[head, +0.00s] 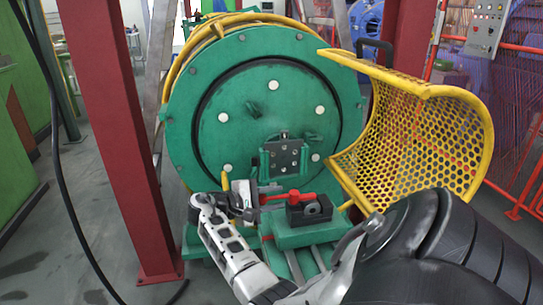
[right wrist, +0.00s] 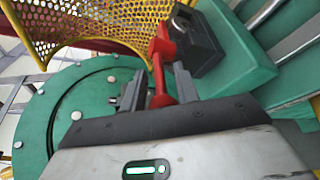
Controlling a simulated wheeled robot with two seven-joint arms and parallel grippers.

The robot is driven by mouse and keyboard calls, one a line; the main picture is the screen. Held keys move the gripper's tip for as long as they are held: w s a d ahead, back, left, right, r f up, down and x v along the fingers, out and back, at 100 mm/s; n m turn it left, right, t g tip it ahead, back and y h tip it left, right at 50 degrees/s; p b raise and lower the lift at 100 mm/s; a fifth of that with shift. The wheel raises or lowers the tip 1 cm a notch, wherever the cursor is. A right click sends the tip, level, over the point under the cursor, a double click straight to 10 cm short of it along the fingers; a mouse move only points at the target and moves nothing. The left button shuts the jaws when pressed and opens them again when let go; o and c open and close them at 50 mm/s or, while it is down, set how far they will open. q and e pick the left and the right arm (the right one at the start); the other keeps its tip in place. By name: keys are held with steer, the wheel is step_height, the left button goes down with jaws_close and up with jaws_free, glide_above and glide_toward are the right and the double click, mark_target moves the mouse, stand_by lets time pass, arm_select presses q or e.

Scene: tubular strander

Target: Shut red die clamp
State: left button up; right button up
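The red die clamp (head: 306,196) is a red handle on a dark block with a round opening (head: 314,209). The block sits on a green base in front of the large green disc. The handle reaches left across the block in the head view. My right gripper (head: 251,200) is at the handle's left end. In the right wrist view the red handle (right wrist: 161,72) lies between the two fingers of my right gripper (right wrist: 160,82), which appear closed against its sides. The handle's near end is partly hidden by the gripper body. My left gripper is out of view.
A yellow perforated guard (head: 412,135) stands open to the right of the green disc (head: 225,150). A red post (head: 105,130) stands at the left. A black cable (head: 66,190) hangs down to the floor there. A control panel (head: 487,28) is at the upper right.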

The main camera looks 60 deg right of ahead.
steer(key=v, duration=1.6)
steer(key=shift+d+f, duration=0.1)
